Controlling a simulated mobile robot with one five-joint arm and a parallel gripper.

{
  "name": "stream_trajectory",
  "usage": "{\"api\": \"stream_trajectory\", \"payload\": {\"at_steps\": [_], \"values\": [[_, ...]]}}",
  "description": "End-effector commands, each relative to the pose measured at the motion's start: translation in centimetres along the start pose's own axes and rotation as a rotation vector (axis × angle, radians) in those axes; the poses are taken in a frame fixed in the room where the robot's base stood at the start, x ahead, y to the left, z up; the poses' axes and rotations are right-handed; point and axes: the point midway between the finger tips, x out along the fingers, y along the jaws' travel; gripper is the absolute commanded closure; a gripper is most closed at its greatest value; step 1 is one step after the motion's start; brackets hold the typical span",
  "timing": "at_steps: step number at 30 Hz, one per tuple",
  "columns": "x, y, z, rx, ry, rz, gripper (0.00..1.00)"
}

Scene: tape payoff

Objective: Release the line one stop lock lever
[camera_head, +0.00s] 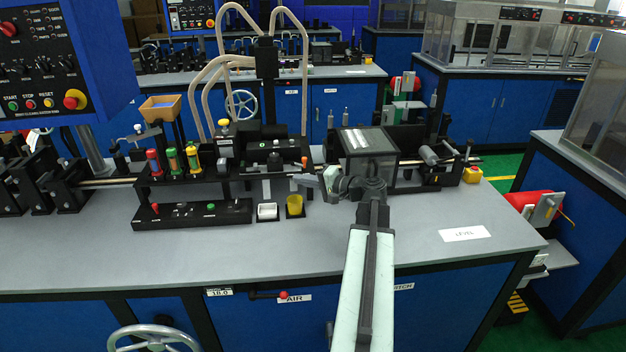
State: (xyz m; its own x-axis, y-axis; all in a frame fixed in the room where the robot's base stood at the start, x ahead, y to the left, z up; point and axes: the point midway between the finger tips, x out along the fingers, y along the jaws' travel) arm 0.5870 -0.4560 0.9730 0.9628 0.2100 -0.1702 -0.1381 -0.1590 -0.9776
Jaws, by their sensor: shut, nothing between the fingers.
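My arm reaches up from the bottom over the grey bench (200,262), and its wrist bends left. My gripper (304,180) is shut and empty, close to the black unit (276,155) at the middle of the machine. I cannot tell whether it touches anything there. No part is clearly marked as the line one stop lock lever. A lever with a red knob (283,294) is on the bench front beside the AIR label.
A dark clear-topped box (368,143) stands right behind my wrist. Red, yellow and green bottles (173,160) stand left.

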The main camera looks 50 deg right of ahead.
Motion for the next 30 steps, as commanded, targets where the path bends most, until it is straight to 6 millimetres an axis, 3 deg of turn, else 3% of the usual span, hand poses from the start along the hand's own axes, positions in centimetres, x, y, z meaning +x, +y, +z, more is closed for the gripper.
{"api": "stream_trajectory", "payload": {"at_steps": [1,3,6,9,20,30], "values": [[-2.6,1.2,-2.8,0.025,0.07,-0.052,1.0],[-5.6,0.9,-5.4,0.05,0.142,-0.113,1.0],[-8.1,0.6,-7.3,0.068,0.195,-0.163,1.0],[-8.8,0.3,-7.8,0.073,0.21,-0.178,1.0],[-7.8,0.0,-7.9,0.072,0.206,-0.177,1.0],[-1.6,-1.1,-9.2,0.072,0.203,-0.176,1.0]]}}
